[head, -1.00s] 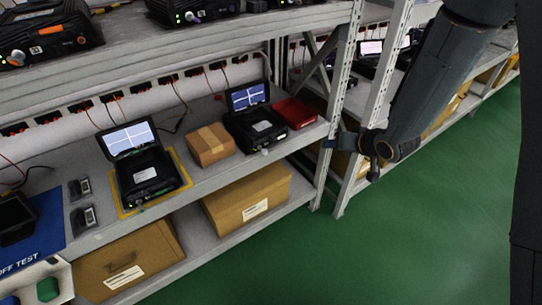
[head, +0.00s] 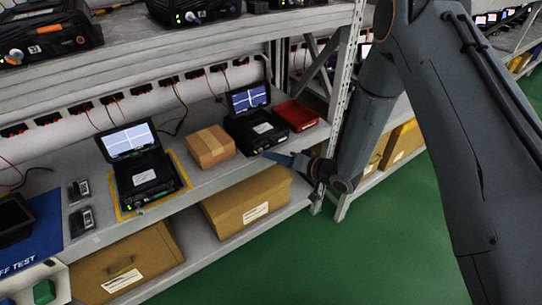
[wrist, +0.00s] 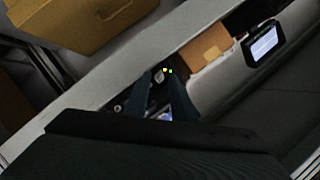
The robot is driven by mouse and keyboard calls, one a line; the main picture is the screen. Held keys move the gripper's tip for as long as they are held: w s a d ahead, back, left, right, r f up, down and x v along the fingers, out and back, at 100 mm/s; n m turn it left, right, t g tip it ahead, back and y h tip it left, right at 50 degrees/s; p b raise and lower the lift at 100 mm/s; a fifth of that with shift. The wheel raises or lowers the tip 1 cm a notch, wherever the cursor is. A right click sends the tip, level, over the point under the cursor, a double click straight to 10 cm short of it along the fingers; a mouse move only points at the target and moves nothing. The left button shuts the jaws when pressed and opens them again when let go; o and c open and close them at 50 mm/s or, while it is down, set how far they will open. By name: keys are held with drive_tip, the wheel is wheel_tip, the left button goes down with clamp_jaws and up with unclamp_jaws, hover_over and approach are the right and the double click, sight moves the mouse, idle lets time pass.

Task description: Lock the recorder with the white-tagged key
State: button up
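Two black recorders with lit screens stand on the middle shelf. The left recorder (head: 146,176) sits inside a yellow outline; the right recorder (head: 256,132) stands between a cardboard box and a red case. My gripper (head: 268,155) is at the front edge of the right recorder. In the wrist view my gripper (wrist: 162,80) has its two dark fingers apart, with part of the right recorder (wrist: 168,117) showing between them. A small pale thing (wrist: 158,76) and two lights show near the fingertips. I cannot tell whether it is the key; no white tag is clear.
The cardboard box (head: 210,146) and the red case (head: 296,115) stand close beside the right recorder. A rack upright (head: 343,95) is to the right of my gripper. Larger boxes (head: 247,200) are on the lower shelf. The green floor (head: 380,240) in front is clear.

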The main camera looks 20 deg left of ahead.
drive_tip(key=shift+w+a+f, duration=0.15)
drive_tip(key=shift+w+a, duration=0.1)
drive_tip(key=shift+a, duration=0.3)
clamp_jaws()
drive_tip(key=shift+s+n, duration=0.1)
drive_tip(key=shift+n, duration=0.2)
drive_tip(key=shift+s+a+n+t+h+p, duration=0.15)
drive_tip(key=shift+n+t+h+p, duration=0.15)
drive_tip(key=shift+n+t+h, duration=1.15)
drive_tip(key=shift+s+a+n+t+h+p, duration=0.1)
drive_tip(key=shift+s+n+t+h+p, duration=0.45)
drive_tip(key=shift+n, duration=1.8)
drive_tip(key=shift+w+a+n+t+h+p, duration=0.15)
drive_tip(key=shift+n+t+h, duration=0.55)
drive_tip(key=shift+n+t, duration=0.9)
drive_tip(key=shift+n+g, duration=0.3)
drive_tip(key=shift+n, duration=0.2)
